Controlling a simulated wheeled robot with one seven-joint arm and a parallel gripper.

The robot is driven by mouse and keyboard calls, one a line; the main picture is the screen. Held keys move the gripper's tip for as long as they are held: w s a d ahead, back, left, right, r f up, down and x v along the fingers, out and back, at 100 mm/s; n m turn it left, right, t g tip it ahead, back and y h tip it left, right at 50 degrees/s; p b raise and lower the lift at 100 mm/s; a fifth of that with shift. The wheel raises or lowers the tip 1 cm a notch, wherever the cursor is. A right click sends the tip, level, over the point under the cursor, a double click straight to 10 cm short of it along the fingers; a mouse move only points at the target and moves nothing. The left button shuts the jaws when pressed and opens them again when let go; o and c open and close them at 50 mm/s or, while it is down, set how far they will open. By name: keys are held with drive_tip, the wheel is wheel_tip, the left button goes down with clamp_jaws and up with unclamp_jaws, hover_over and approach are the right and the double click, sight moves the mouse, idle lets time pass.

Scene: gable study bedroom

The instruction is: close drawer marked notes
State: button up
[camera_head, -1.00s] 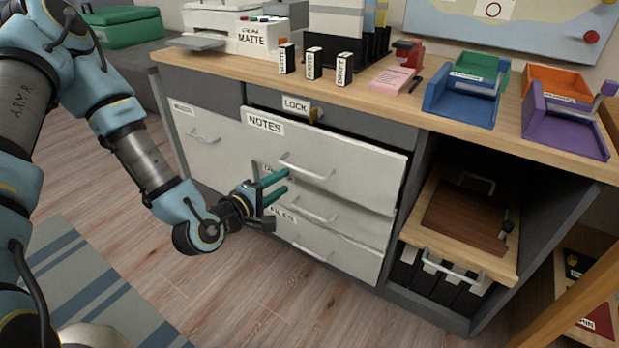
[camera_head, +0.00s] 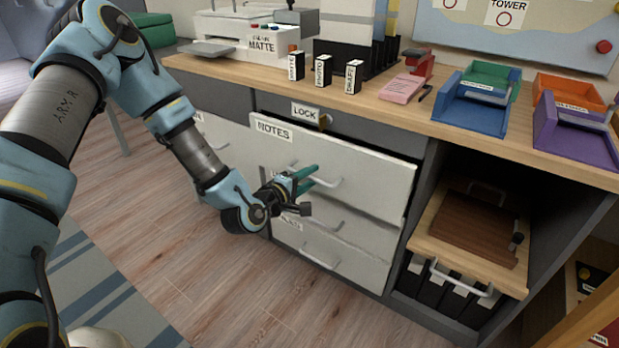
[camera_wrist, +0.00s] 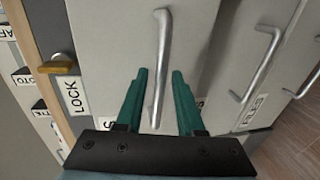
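The drawer marked NOTES (camera_head: 350,163) is the top drawer of a white-fronted stack and stands out from the cabinet, with a dark gap above its front. Its bar handle (camera_head: 315,178) also shows in the wrist view (camera_wrist: 161,60). My gripper (camera_head: 310,180) is at the handle of this drawer. In the wrist view my teal fingers (camera_wrist: 160,95) are apart, with the lower part of the handle between them. I cannot tell whether either finger touches it. The label is partly hidden by a finger in the wrist view.
A LOCK label (camera_head: 305,112) with a brass latch (camera_head: 325,121) is above the drawer. Lower drawers (camera_head: 335,258) are below. A wooden pull-out board (camera_head: 470,250) sticks out at the right. The floor (camera_head: 210,290) in front is clear.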

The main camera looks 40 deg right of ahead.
clamp_jaws()
idle(1.2)
